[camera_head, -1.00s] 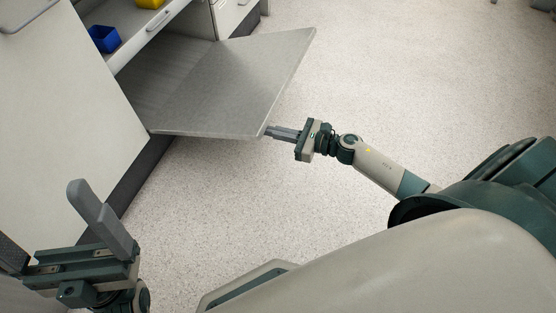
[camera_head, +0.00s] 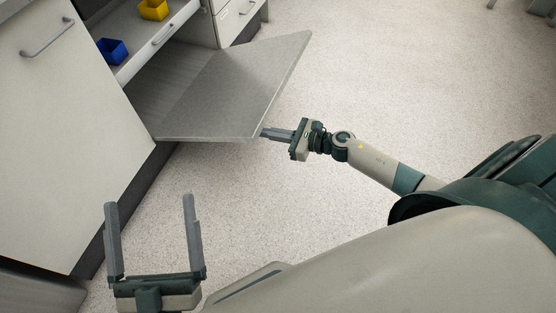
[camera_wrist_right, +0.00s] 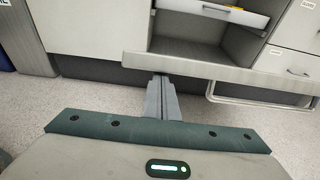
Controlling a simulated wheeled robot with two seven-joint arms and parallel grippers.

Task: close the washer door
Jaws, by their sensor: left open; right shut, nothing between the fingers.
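The washer door (camera_head: 235,88) is a flat grey panel standing open from the low opening in the cabinet front, out over the floor. In the right wrist view its edge (camera_wrist_right: 200,67) crosses the picture, with a bar handle (camera_wrist_right: 262,99) at the right. My right gripper (camera_head: 264,132) is shut and empty, its fingertips at the door's near edge; I cannot tell whether they touch. It also shows in the right wrist view (camera_wrist_right: 160,80). My left gripper (camera_head: 149,202) is open and empty, well apart from the door, at the lower left.
A cabinet front with a handle (camera_head: 48,38) is at the left. An open drawer (camera_head: 150,50) above the door holds a blue bin (camera_head: 112,50) and a yellow bin (camera_head: 153,9). The speckled floor (camera_head: 420,80) right of the door is clear.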

